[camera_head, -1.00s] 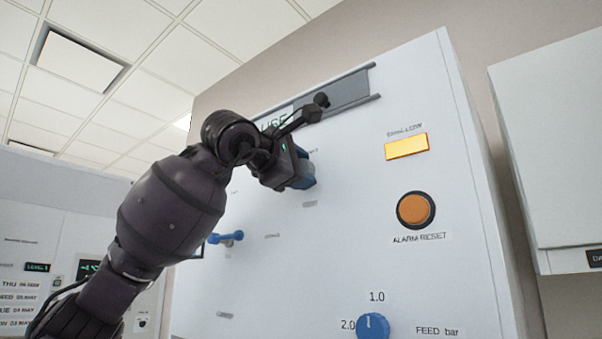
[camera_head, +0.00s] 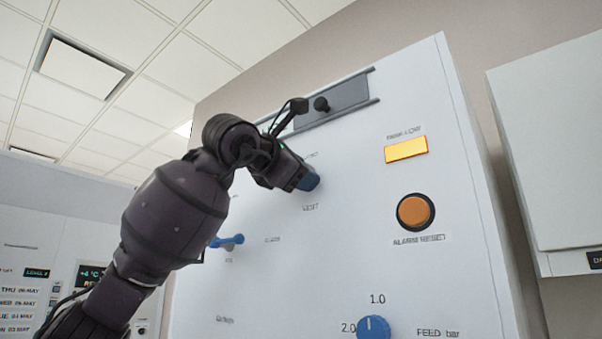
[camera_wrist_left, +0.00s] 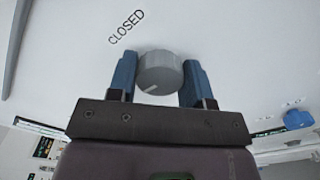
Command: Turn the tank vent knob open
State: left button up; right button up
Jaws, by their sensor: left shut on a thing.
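The tank vent knob (camera_wrist_left: 160,72) is a round grey knob on the white panel, seen in the left wrist view. A pale line on its face points to the lower left. The label CLOSED (camera_wrist_left: 127,27) is printed on the panel to its upper left. My left gripper (camera_wrist_left: 158,80) has its two blue fingers on either side of the knob and is shut on it. In the head view my left gripper (camera_head: 307,181) is against the panel's upper part and hides the knob. My right gripper is not in view.
The white panel (camera_head: 340,240) also carries a blue lever (camera_head: 228,241), a blue feed dial (camera_head: 373,327), an orange alarm reset button (camera_head: 414,211), a lit yellow lamp (camera_head: 406,150) and a grey rail (camera_head: 345,98) with a black knob (camera_head: 321,104). A white cabinet (camera_head: 555,150) hangs at right.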

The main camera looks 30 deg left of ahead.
pick_arm(q)
jog(key=shift+f, duration=0.1)
jog(key=o, duration=0.9)
jog(key=s, duration=0.3)
jog(key=s+b, duration=0.1)
jog(key=s, duration=0.6)
jog(key=shift+s+a+b, duration=0.35)
jog(key=shift+s+a, duration=0.05)
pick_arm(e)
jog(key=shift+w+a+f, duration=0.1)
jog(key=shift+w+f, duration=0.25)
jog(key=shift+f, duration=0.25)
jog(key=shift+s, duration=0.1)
